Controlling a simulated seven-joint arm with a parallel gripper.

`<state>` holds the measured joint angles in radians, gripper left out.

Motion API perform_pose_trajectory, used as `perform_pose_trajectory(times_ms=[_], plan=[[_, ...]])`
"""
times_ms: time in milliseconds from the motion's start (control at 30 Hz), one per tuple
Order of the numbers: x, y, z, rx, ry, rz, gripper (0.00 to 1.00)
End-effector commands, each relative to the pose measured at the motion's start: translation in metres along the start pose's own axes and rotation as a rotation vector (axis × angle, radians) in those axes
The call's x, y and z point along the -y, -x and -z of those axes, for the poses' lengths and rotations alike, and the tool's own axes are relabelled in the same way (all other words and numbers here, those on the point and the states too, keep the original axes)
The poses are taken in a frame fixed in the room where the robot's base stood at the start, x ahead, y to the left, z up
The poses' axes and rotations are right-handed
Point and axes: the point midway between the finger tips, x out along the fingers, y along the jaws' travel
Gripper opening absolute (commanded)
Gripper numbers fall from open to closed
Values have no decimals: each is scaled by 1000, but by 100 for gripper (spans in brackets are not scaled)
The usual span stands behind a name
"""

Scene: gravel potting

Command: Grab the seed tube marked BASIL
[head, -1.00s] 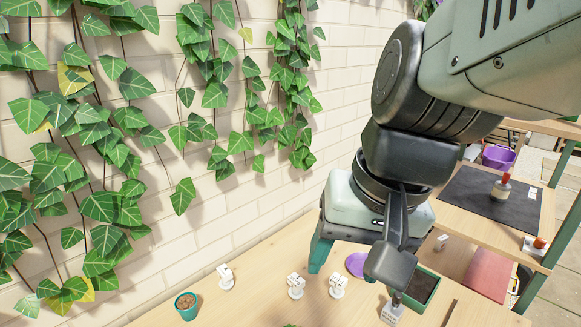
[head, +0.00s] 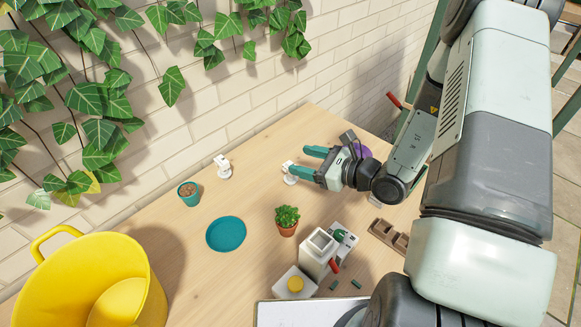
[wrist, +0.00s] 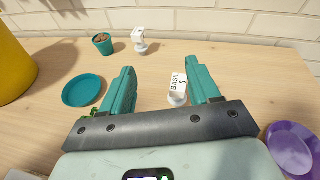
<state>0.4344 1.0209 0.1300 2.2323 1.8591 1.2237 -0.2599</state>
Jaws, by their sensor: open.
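The seed tube marked BASIL is a small white holder with a label; its lettering reads BASIL in the wrist view (wrist: 178,86). It stands upright on the wooden table, and in the head view it is the white tube (head: 289,172) at the tip of the nearer finger. My gripper (head: 298,159) is low over the table, its teal fingers apart and pointing left. In the wrist view my gripper (wrist: 161,68) shows the tube between the finger lines, close to the right finger. I cannot tell whether they touch. Nothing is held.
Another white tube (head: 223,168) stands to the left, its label unreadable. Near it are a small teal pot (head: 188,195) and a teal saucer (head: 226,234). A potted plant (head: 287,219) stands in front. A yellow bucket (head: 75,285) is at left, a purple dish (wrist: 291,148) at right.

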Motion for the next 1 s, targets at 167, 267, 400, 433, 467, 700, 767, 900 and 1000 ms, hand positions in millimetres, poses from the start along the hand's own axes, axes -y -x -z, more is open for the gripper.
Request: perform_pose_trajectory(times_ms=[167,267,400,433,467,700,767,900,1000], plan=[[7,2,51,-33,-145,140,61],[9,0,61,-40,-168,168,61],[12,-20,63,-40,-171,170,61],[13,-25,63,-40,-171,170,61],[13,-30,63,-41,-171,169,61],[18,-53,64,-42,-170,170,61],[18,-58,65,-42,-170,170,61],[20,-79,67,-40,-170,168,61],[22,-93,68,-41,-169,168,61]])
